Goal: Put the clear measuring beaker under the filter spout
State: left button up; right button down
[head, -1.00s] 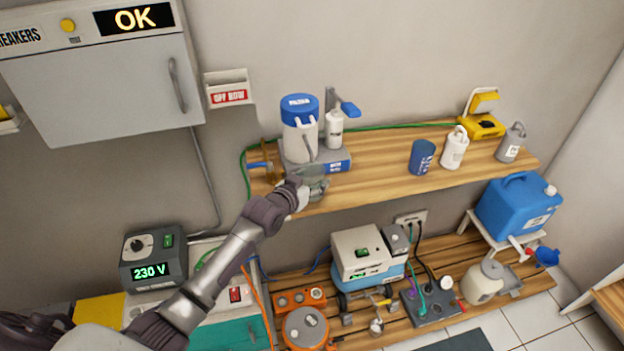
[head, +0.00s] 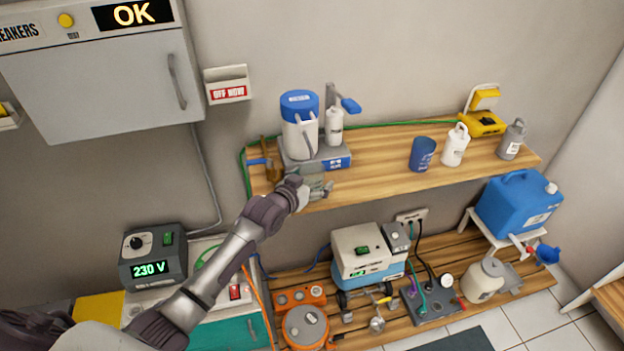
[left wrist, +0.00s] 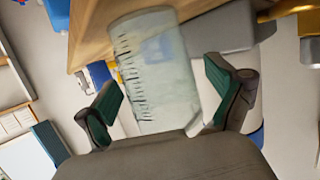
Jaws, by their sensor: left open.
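The clear measuring beaker (left wrist: 155,75) fills the middle of the left wrist view, between the two green-padded fingers of my left gripper (left wrist: 165,95). Its printed scale marks show, and gaps show between it and the fingers. In the head view the beaker (head: 318,184) is at the shelf's front edge, partly hidden by my left gripper (head: 302,190), which is open. The filter unit (head: 300,130), white with a blue lid, stands just behind it on a grey base. The spout cannot be made out clearly. My right gripper is not in view.
The wooden shelf (head: 385,167) carries a blue cup (head: 422,154), a white bottle (head: 455,146) and a grey bottle (head: 512,140) to the right. A lower slatted bench (head: 390,325) holds several devices. The shelf is clear between the filter unit and the blue cup.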

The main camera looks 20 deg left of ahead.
pick_arm(q)
jog(key=shift+s, duration=0.25)
jog(key=v, duration=1.2)
jog(key=s+d+f+g+y, duration=0.1)
jog(key=s+f+g, duration=0.25)
jog(key=s, duration=0.65)
jog(key=s+d+f+g+y, duration=0.1)
jog(key=s+d+f+g, duration=0.2)
jog(key=s, duration=0.6)
jog(key=s+f+g+y, duration=0.1)
jog(key=s+f+g, duration=0.3)
jog(key=s, duration=0.6)
notch_tip(320, 180, down, 23)
jog(key=g, duration=0.2)
jog(key=s+a+f, duration=0.3)
jog(key=s+f, duration=1.4)
jog(key=shift+s+f+g, duration=0.25)
jog(key=shift+s+g, duration=0.1)
jog(key=shift+g, duration=0.1)
